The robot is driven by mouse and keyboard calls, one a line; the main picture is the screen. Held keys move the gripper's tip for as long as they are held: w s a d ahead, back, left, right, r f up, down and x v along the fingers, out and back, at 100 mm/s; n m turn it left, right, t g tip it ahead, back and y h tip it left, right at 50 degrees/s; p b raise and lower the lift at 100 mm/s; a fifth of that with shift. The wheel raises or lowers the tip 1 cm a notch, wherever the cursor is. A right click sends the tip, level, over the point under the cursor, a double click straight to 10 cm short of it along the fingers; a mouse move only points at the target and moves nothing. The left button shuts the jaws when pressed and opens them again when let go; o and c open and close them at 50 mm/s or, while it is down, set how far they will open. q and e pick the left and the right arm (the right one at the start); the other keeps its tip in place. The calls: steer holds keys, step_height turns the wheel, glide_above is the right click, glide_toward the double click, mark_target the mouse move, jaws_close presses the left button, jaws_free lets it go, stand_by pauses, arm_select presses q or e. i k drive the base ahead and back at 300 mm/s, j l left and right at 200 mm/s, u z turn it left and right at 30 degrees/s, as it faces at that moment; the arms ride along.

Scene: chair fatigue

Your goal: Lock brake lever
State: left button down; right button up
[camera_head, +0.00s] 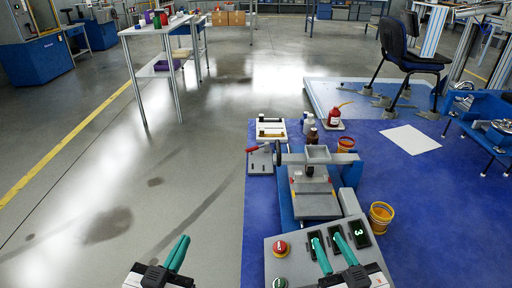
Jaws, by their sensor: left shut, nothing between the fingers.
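A small lever with a red handle (253,149) sits on a light grey plate (260,165) at the left edge of the blue table; it appears to be the brake lever. The handle lies roughly level and points left. My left gripper (180,245) is at the bottom, left of the table, over the floor. Its teal fingers are together and empty, well apart from the lever. My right gripper (326,240) is in front of the grey control box, with its teal fingers spread apart. Nothing shows between them.
The blue table (440,200) carries a grey and blue machine (315,203), a control box (275,265) with a red button (280,248), orange cups (381,217), bottles (308,124) and white paper (410,139). A dark chair (405,58) stands behind.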

mark_target(256, 148)
steer(key=j+z, duration=0.25)
steer(key=j, duration=1)
steer(key=i+j+z, duration=0.2)
steer(key=j, duration=0.2)
steer(key=i+j+z, duration=0.1)
steer(key=j+z, duration=0.15)
steer(key=i+j+z, duration=0.2)
steer(key=j, duration=0.35)
steer(key=j+z, duration=0.2)
steer(key=j, duration=0.2)
steer(key=i+j+z, duration=0.3)
steer(key=i, duration=0.25)
steer(key=i+j+z, duration=0.2)
steer(key=i+z, duration=0.15)
steer(key=i, duration=0.15)
